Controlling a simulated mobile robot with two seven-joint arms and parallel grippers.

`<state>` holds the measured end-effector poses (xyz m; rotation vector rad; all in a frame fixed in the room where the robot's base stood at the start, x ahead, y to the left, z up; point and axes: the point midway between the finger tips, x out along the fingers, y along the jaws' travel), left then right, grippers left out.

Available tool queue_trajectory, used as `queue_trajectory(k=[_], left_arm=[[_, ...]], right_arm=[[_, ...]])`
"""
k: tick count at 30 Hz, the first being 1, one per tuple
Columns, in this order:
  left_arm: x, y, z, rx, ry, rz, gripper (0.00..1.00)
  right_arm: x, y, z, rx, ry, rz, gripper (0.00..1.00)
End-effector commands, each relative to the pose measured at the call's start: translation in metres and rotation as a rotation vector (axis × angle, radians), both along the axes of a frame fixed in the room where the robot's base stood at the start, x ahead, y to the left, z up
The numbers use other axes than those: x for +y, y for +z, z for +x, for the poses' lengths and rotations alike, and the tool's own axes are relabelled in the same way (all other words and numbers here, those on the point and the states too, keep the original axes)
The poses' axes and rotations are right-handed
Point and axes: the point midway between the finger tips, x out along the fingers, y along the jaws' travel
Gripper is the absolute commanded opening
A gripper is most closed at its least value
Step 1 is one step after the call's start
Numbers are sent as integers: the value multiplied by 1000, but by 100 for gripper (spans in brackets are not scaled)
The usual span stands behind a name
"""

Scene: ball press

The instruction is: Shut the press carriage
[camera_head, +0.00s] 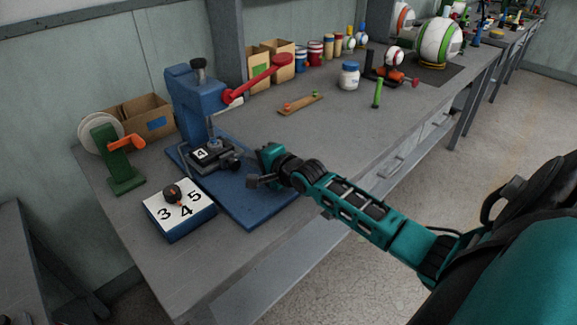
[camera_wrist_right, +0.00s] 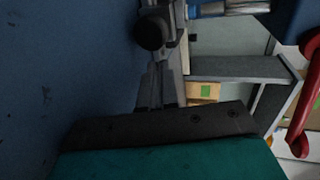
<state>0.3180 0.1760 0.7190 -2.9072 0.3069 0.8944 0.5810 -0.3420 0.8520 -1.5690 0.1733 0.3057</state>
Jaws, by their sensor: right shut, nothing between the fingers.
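The blue press (camera_head: 188,100) stands on a blue base plate (camera_head: 262,212) at the left of the bench, its red-handled lever sticking out to the right. Its dark carriage (camera_head: 207,168) sits low at the front of the press, with a white label reading 4 on top. My right gripper (camera_head: 254,182) is just right of the carriage, low over the base plate. In the right wrist view its fingers are shut and empty, close by a round black knob (camera_wrist_right: 152,33). I cannot tell whether they touch it. My left gripper is not in view.
A green stand (camera_head: 122,170) with an orange handle is at left. A small wooden rack (camera_head: 300,103) lies behind my arm. The bench between is clear.

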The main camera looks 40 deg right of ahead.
Motion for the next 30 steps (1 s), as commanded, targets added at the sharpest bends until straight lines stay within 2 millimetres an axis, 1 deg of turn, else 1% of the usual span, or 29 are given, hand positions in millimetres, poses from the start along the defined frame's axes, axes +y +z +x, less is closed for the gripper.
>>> queue_trajectory(k=[1, 4, 6, 12, 15, 21, 30], left_arm=[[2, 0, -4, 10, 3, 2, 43], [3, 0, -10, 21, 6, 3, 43], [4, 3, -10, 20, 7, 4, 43], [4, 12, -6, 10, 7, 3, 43], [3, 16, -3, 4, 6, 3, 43], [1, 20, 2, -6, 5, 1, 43], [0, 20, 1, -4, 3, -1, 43]], right_arm=[[-1, 4, -12, 2, 1, 1, 0], [-3, 10, -31, 3, 1, 1, 0], [-4, 14, -43, 2, 0, 2, 0], [-7, 24, -74, 1, 0, -1, 0], [-7, 26, -84, 1, 0, 1, 0], [-8, 30, -93, 0, 0, 1, 0], [-9, 29, -94, 0, 0, 0, 0]])
